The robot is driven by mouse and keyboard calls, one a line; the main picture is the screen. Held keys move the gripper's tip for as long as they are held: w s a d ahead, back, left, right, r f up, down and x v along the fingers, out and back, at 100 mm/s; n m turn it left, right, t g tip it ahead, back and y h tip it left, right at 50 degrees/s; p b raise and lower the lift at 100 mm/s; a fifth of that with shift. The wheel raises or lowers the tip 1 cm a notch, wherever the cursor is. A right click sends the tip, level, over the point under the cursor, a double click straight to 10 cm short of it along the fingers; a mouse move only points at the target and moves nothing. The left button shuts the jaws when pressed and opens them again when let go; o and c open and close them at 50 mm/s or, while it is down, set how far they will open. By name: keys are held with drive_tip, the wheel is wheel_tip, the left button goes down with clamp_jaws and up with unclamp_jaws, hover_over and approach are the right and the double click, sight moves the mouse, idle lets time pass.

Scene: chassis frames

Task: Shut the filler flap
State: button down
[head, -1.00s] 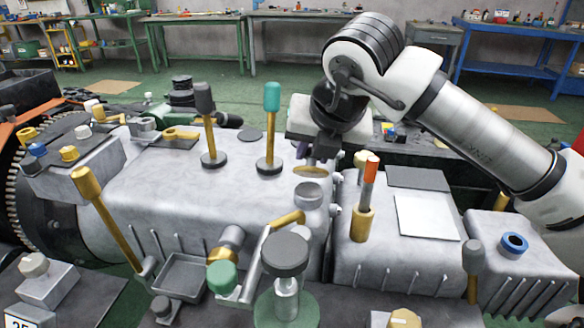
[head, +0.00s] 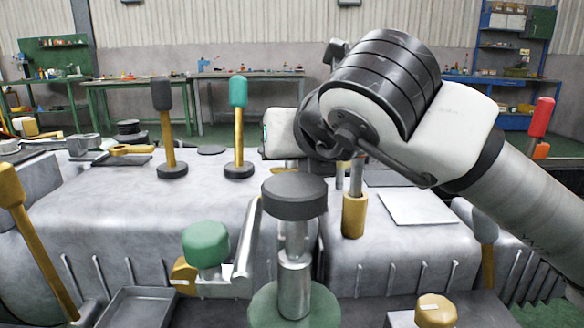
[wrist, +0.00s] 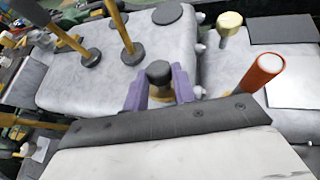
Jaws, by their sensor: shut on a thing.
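My gripper (wrist: 160,88) shows in the wrist view as two purple fingers, one on each side of a small part with a dark round top (wrist: 158,72) and a tan-gold part (wrist: 161,92) below it. This part appears to be the filler flap, and the fingers are shut on it. In the head view, my wrist and a dark-capped post hide the fingers, the flap and the filler neck. How far the flap stands open cannot be told.
The dark-capped post (head: 294,196) and a green knob (head: 206,244) stand in front. Black (head: 163,95) and green-topped (head: 238,95) levers rise at left. An orange handle (wrist: 262,72) is close on the right. The grey housing top (head: 130,205) has bare room.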

idle(0.6)
drive_tip(key=c, duration=1.1)
unclamp_jaws()
drive_tip(key=shift+s, duration=0.1)
drive_tip(key=shift+c, duration=0.2)
drive_tip(key=p+v, duration=0.1)
drive_tip(key=v, duration=1.2)
drive_tip(key=shift+s+p, duration=0.4)
drive_tip(key=shift+s, duration=0.1)
drive_tip(key=shift+d, duration=0.1)
drive_tip(key=shift+c, duration=0.5)
